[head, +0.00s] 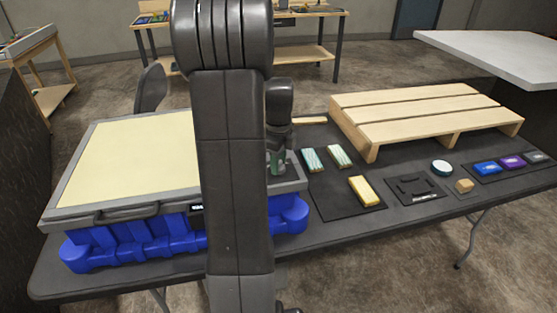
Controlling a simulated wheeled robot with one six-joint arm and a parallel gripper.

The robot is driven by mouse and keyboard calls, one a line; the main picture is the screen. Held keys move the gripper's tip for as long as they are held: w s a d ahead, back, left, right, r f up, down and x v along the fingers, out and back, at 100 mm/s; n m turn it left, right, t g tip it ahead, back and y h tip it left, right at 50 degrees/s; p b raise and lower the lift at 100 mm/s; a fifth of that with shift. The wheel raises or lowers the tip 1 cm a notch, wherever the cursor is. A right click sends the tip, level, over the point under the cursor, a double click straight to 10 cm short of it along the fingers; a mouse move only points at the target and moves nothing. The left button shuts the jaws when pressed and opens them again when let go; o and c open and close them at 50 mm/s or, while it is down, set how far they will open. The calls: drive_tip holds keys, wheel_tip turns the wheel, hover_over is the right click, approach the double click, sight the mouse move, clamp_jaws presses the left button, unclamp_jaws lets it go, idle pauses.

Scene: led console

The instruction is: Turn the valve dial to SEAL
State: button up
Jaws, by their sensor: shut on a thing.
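The console (128,160) stands at the left of the table, with a pale yellow top, a grey frame and a blue base. My gripper (277,162) points down at the right end of the console, partly behind my own arm. It is shut on a small greenish thing at the console's top, which appears to be the valve dial. The jaws and my arm hide most of it. Its pointer and the SEAL mark cannot be made out.
Right of the console lie two striped blocks (313,160) and a yellow block (365,191). A wooden pallet (420,112) stands behind them. A round white-topped piece (442,167), a small tan block (464,186) and blue, purple and grey blocks (487,168) lie further right.

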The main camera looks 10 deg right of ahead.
drive_tip(key=shift+m, duration=0.6)
drive_tip(key=o, duration=1)
wheel_tip(320, 180, up, 14)
drive_tip(key=shift+f, duration=0.15)
wheel_tip(320, 180, down, 14)
drive_tip(key=shift+r, duration=0.15)
idle(0.5)
